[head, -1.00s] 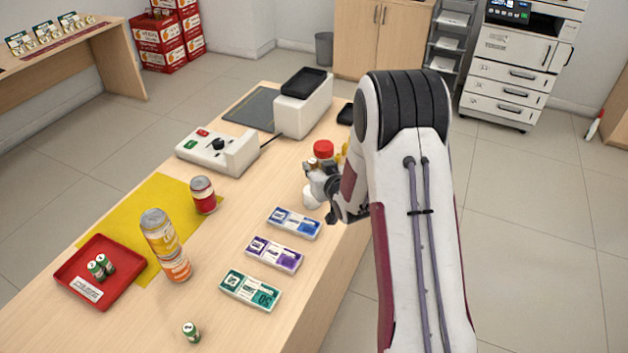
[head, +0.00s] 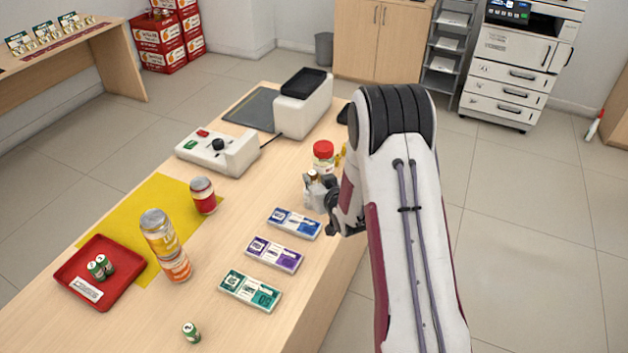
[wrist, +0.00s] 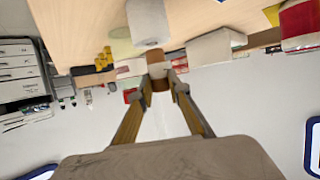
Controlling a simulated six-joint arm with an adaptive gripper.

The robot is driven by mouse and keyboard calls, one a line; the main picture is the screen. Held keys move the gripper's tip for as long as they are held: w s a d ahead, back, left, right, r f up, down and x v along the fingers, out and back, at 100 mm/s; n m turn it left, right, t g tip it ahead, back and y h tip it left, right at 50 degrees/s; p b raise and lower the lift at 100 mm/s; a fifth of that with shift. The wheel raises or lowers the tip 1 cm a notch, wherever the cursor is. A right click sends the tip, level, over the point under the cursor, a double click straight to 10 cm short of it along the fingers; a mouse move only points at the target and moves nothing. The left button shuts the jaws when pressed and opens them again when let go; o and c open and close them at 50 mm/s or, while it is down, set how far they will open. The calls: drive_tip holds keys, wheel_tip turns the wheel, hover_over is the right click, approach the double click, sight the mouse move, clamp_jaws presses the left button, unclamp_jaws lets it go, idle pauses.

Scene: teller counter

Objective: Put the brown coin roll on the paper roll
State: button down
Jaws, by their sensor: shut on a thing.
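My gripper (wrist: 160,70) is shut on the brown coin roll (wrist: 160,84), which shows small between the fingertips in the wrist view. The white paper roll (wrist: 148,22) stands just beyond the fingertips there, in a view where the counter is at the top. In the head view my gripper (head: 318,184) is at the counter's right edge, close to the paper roll (head: 313,199), and partly covers it. The coin roll (head: 313,175) shows there at about the height of the paper roll's top. I cannot tell whether the two touch.
A red-lidded jar (head: 323,153) stands close behind my gripper. Stacked cans (head: 166,247), a red can (head: 203,196) and a red tray (head: 78,297) are further left.

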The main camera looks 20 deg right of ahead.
drive_tip(key=shift+f, duration=0.3)
drive_tip(key=shift+f, duration=0.15)
drive_tip(key=c, duration=1.9)
unclamp_jaws()
drive_tip(key=shift+s+r, duration=0.1)
drive_tip(key=shift+r, duration=0.1)
drive_tip(key=v, duration=1.1)
drive_tip(key=shift+s+r, duration=0.2)
drive_tip(key=shift+s, duration=0.15)
drive_tip(key=shift+r, duration=0.1)
